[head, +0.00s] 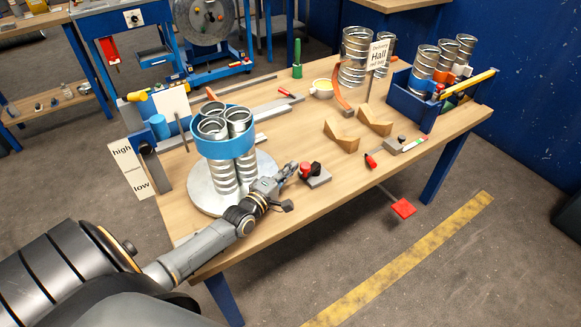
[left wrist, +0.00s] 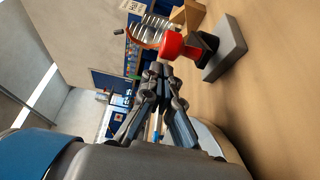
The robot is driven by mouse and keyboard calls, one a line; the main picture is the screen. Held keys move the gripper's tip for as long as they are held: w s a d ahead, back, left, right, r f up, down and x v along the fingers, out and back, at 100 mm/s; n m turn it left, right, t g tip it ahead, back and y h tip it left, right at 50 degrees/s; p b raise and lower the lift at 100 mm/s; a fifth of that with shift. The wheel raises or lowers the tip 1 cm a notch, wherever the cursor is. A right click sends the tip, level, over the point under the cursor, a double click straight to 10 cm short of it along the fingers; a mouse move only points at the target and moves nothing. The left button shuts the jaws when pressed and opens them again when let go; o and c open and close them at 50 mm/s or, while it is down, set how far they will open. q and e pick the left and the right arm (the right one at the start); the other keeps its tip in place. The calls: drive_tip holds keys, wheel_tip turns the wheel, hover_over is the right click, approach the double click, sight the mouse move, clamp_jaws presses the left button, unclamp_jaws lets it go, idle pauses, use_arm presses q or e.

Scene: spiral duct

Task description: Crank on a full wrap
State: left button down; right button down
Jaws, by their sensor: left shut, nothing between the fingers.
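Several spiral ducts (head: 224,175) stand upright in a bundle on a round grey turntable (head: 195,199). A blue band of wrap (head: 222,146) goes around their upper part. A red knob (head: 305,170) with a black part sits by a grey block (head: 319,180) on the table, right of the turntable; the knob also shows in the left wrist view (left wrist: 172,46). My left gripper (head: 290,170) is shut and empty, its fingertips just beside the knob. I cannot tell whether they touch it. My right gripper is not in view.
A blue crate (head: 408,101) with ducts is at the far right. A level sign (head: 132,170) stands at the left.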

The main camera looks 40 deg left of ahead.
use_arm(q)
drive_tip(key=shift+f, duration=0.1)
drive_tip(key=shift+d+p, duration=0.4)
drive_tip(key=shift+d, duration=0.65)
